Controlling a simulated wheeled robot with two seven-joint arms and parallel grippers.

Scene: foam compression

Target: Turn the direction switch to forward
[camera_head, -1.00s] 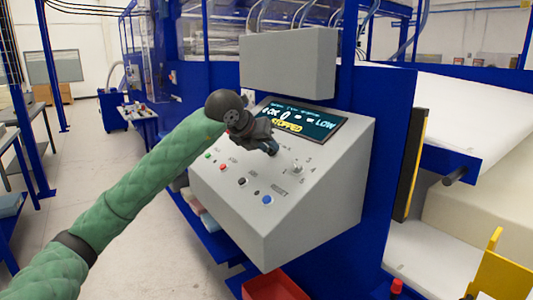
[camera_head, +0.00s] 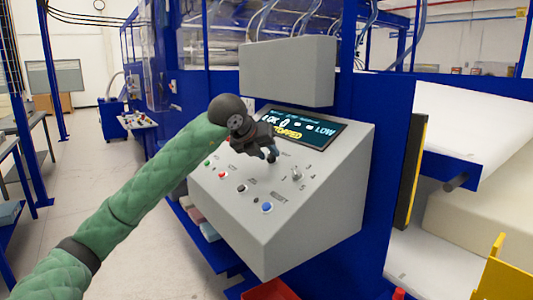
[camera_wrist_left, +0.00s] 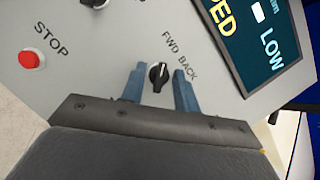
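The direction switch (camera_wrist_left: 158,76) is a small black knob with a white mark, beside the labels FWD and BACK on the grey sloped panel (camera_head: 315,210). In the left wrist view its mark points up and slightly right, roughly toward FWD. My left gripper (camera_head: 270,155) is over the upper part of the panel, just below the display. Its two blue fingers (camera_wrist_left: 159,70) are apart, one on each side of the knob, with gaps visible on both sides. In the head view the gripper hides the knob. My right gripper is not in view.
The display (camera_head: 305,128) shows STOPPED and LOW. The red STOP button (camera_wrist_left: 32,59) is left of the gripper. A larger selector (camera_head: 296,174) and a blue button (camera_head: 266,208) are on the panel. A grey box (camera_head: 288,70) overhangs the panel.

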